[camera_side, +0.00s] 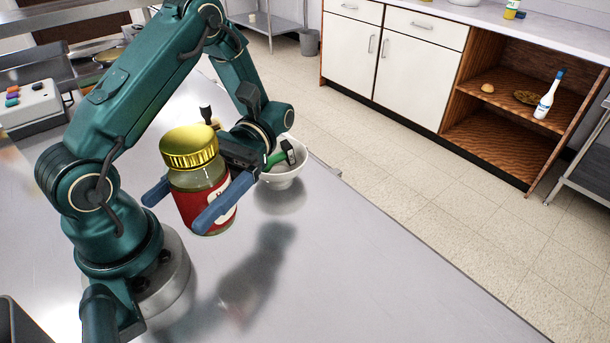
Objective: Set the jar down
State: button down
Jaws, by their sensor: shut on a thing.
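The jar (200,187) has a gold ridged lid, clear glass and a red label with a white patch. It is nearly upright, with its lid up. My gripper (178,210) is shut on the jar, with one blue finger on each side of its body. The jar hangs above the grey metal worktop (370,290); a dark shadow and a faint red reflection lie on the surface below and to the right. Part of the jar's side is hidden behind the near finger.
A white bowl (283,181) stands behind the gripper, close to the wrist; a green and black item (281,157) shows at it. A light grey box with coloured buttons (28,104) is at far left. The worktop to the right and front is bare up to its right edge.

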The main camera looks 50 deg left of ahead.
jog(key=w+a+m+t+y, duration=0.3)
jog(key=a+m+t+y, duration=0.25)
jog(key=m+y, duration=0.5)
jog(key=w+a+m+t+y, duration=0.3)
jog(key=a+m+t+y, duration=0.4)
jog(key=y, duration=0.7)
jog(key=w+d+r+m+t, duration=0.1)
jog(key=w+r+m+t, duration=0.4)
jog(key=w+m+t, duration=0.5)
jog(key=w+d+r+m+t+h, duration=0.4)
jog(key=d+r+m+t+h, duration=0.2)
jog(key=d+h, duration=0.15)
jog(key=w+d+r+m+t+h, duration=0.3)
jog(key=d+r+m+t+h, duration=0.3)
jog(key=d+r+h, duration=0.15)
jog(key=shift+w+d+f, duration=0.1)
jog(key=shift+d+f, duration=0.05)
jog(key=shift+f, duration=6.5)
jog(key=shift+w+d+f, duration=0.1)
jog(key=shift+d+f, duration=0.05)
jog(key=shift+f, duration=6.45)
jog(key=shift+f, duration=0.5)
